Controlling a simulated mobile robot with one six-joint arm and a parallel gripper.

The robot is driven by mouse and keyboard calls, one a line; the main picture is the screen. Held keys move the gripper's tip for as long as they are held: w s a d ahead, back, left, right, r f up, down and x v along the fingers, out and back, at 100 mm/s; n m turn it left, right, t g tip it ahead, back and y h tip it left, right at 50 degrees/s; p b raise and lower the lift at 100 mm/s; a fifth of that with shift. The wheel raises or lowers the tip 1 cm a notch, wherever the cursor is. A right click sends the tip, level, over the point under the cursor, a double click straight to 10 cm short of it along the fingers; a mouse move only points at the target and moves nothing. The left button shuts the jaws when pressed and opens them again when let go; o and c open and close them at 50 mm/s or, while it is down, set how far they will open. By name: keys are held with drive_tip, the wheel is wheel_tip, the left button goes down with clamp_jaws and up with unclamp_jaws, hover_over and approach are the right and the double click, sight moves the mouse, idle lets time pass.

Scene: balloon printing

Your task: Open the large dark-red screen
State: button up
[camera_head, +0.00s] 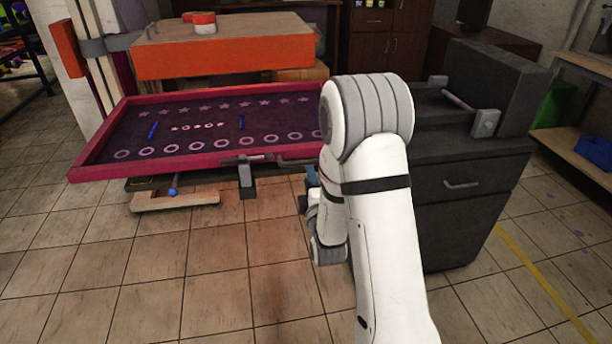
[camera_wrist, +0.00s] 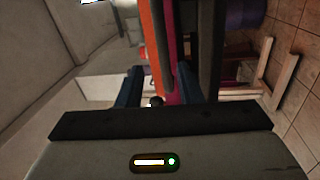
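The large dark-red screen (camera_head: 95,150) is a wide frame around a dark purple panel with rows of stars and rings. It lies roughly level at the left in the head view. A grey metal bracket (camera_head: 247,178) sits at its front edge. In the head view my gripper (camera_head: 309,190) is mostly hidden behind my white arm, near the screen's front right corner. In the wrist view my gripper (camera_wrist: 170,75) is open, its two fingers well apart. The screen's dark-red edge (camera_wrist: 171,50) shows between or beyond the fingers; I cannot tell how near it is.
An orange-sided screen (camera_head: 225,62) with a wooden top stands behind, bearing a red and white roll (camera_head: 204,22). A dark cabinet (camera_head: 460,190) stands close to the right of my arm. A low wooden piece (camera_head: 175,202) is under the screen. The tiled floor in front is clear.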

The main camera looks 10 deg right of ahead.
sight(305, 161)
drive_tip(key=shift+n+t, duration=0.3)
drive_tip(key=w, duration=0.7)
drive_tip(key=shift+w+r+p, duration=0.2)
drive_tip(key=shift+r+p, duration=0.05)
drive_tip(key=shift+p, duration=0.1)
drive_tip(key=shift+c, duration=0.4)
clamp_jaws()
